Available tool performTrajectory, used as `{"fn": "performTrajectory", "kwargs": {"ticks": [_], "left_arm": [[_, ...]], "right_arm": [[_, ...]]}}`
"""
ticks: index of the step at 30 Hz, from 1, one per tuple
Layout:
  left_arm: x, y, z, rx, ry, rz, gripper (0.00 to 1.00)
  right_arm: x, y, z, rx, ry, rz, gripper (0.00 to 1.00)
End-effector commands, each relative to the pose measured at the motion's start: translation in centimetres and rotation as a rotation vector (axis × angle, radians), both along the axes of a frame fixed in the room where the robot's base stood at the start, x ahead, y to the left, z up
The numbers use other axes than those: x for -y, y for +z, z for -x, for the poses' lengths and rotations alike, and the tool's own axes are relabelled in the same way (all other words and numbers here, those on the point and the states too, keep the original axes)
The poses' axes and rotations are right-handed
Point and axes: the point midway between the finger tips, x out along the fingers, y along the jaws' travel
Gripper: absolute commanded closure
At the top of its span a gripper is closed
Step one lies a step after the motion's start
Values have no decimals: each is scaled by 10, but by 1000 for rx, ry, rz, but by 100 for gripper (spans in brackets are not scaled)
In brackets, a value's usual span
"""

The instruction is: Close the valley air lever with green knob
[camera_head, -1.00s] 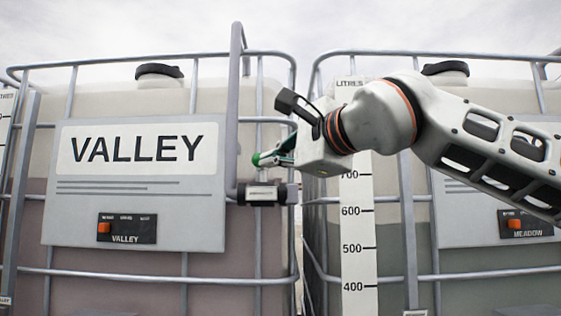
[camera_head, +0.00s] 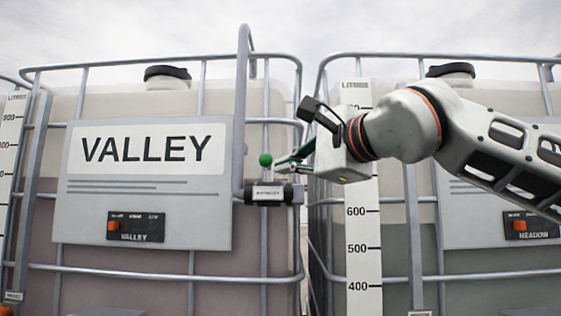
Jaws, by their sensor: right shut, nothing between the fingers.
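The green knob (camera_head: 265,160) of the valley air lever shows above the dark valve body (camera_head: 268,193) with a white label, at the foot of a grey vertical pipe (camera_head: 241,110). The lever's stem is too small to make out clearly. My right gripper (camera_head: 282,164) comes in from the right with its fingers shut and empty. Its fingertips are just right of the knob, close to it; I cannot tell whether they touch. My left gripper is not in view.
The caged valley tote bears a VALLEY sign (camera_head: 146,149) and a small panel with an orange switch (camera_head: 113,225). A second tote marked MEADOW (camera_head: 533,236) stands at right, behind my arm. A litre scale (camera_head: 363,250) stands between. Cage bars surround the valve.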

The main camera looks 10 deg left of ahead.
Motion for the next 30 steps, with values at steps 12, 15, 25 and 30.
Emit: {"fn": "performTrajectory", "kwargs": {"ticks": [12,15,25,30], "left_arm": [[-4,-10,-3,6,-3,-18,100],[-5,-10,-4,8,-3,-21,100],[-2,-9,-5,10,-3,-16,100],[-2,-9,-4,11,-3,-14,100]], "right_arm": [[-19,6,73,4,-4,-4,100],[-21,9,83,4,-5,-5,100],[-24,10,92,2,-7,-6,100],[-24,10,92,3,-8,-7,100]]}}
